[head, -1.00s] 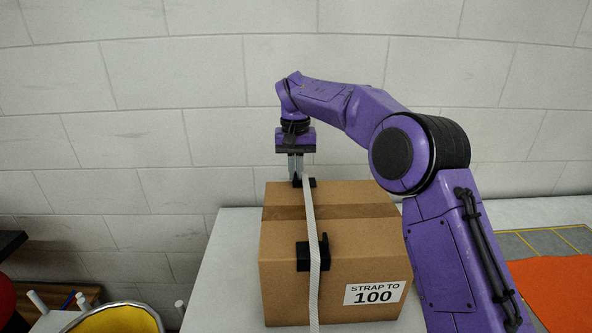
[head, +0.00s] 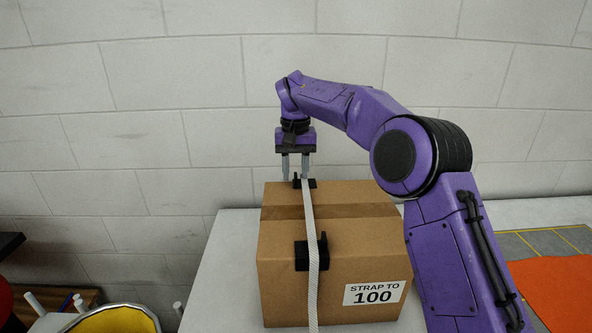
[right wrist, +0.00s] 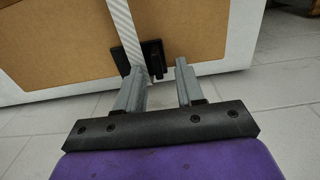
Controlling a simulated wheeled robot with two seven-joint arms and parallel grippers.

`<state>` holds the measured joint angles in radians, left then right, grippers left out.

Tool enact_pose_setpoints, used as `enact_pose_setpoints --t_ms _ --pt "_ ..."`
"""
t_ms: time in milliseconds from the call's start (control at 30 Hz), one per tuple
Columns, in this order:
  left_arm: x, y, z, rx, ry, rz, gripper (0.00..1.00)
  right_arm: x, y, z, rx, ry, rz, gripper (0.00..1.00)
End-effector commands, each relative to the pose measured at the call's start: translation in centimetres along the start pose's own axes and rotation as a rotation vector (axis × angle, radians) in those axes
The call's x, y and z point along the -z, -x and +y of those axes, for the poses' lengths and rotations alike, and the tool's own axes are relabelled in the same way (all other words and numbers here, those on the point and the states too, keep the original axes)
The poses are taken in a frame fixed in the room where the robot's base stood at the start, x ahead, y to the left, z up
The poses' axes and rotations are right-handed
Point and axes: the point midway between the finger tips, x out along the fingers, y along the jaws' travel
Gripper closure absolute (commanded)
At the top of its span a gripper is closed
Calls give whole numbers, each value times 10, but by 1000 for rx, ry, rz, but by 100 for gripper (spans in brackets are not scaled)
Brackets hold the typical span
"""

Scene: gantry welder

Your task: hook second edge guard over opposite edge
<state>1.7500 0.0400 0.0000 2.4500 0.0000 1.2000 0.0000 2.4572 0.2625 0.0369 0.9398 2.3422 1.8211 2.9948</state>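The cardboard box (head: 350,245) stands on a pale table, with a white strap (head: 311,235) running over its top and down its front. One black edge guard (head: 312,252) sits on the near top edge, by the strap. The second black edge guard (head: 311,183) sits at the far top edge, beside the strap; it also shows in the right wrist view (right wrist: 153,54). My right gripper (head: 295,178) is open above the far edge. Its fingers are apart with the far guard just beyond the tips in the right wrist view (right wrist: 160,72). My left gripper is not in view.
The pale table (head: 222,265) is free left of the box. An orange sheet (head: 556,288) lies at right on a grey, yellow-lined mat (head: 545,241). A yellow round container (head: 115,321) and white pegs stand at lower left. A block wall closes the back.

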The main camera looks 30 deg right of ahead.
Motion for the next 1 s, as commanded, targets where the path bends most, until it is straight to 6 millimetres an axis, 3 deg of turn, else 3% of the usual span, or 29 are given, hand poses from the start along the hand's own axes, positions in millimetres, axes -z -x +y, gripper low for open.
enact_pose_setpoints --t_ms 267,367,700,1000 --pt "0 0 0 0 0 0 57 0 3 0 0 0 0 63" --pt "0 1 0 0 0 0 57 1 18 0 0 -1 4 63" --pt "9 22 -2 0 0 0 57 0 97 0 0 0 1 63" --pt "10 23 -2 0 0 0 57 0 105 0 0 0 -1 63"
